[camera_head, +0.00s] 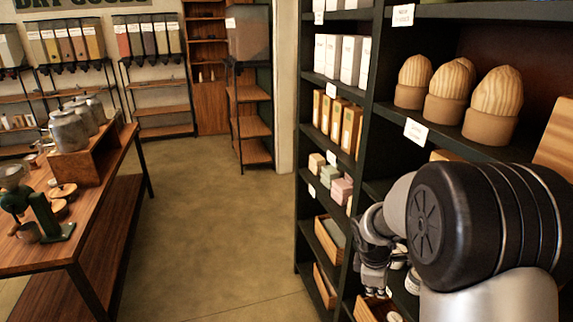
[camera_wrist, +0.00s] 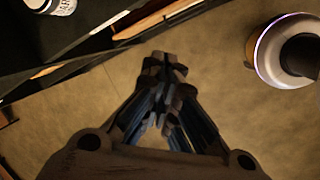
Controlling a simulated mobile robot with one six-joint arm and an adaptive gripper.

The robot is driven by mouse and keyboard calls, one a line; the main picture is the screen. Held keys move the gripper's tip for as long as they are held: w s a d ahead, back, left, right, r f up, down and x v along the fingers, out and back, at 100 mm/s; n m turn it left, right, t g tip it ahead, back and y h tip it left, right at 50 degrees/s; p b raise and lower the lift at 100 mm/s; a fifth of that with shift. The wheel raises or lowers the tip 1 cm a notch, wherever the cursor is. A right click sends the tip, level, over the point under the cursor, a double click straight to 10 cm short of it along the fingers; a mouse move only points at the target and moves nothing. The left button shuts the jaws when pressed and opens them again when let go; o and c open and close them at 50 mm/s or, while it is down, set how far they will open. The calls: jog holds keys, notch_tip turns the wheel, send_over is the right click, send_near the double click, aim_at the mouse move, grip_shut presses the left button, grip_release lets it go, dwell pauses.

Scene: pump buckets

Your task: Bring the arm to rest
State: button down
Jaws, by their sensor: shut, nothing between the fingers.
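My gripper (camera_wrist: 165,65) is shut and empty in the wrist view, its fingertips together above the bare floor. In the head view my gripper (camera_head: 374,280) hangs low at the right, in front of the dark shelf unit (camera_head: 303,200), with its fingertips partly lost against the shelf. My arm is bent in front of the shelves and hides part of the lower ones. I cannot tell whether the gripper touches the shelf.
Wooden egg-shaped items (camera_head: 451,85) stand on an upper shelf. Wooden boxes (camera_head: 328,240) sit low in the unit. A wooden table (camera_head: 100,185) with jars (camera_head: 68,130) is at the left. The floor (camera_head: 215,230) between is clear.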

jog(key=s+a+r+m, duration=0.25)
jog(key=s+r, duration=0.25)
jog(key=r, duration=0.3)
jog(key=s+a+r+m+t+y, duration=0.1)
jog(key=s+a+r+m, duration=0.1)
jog(key=s, duration=0.5)
jog(key=s+a+r+m+y, duration=0.1)
jog(key=s+r+m, duration=0.3)
jog(key=s, duration=0.4)
jog(key=s+a+r+m+t, duration=0.1)
jog(key=s+a+r+m, duration=0.2)
jog(key=s+m, duration=0.2)
jog(key=s, duration=0.2)
jog(key=shift+s+r+t+y, duration=0.3)
jog(key=shift+r+y, duration=0.05)
jog(key=shift+y, duration=0.05)
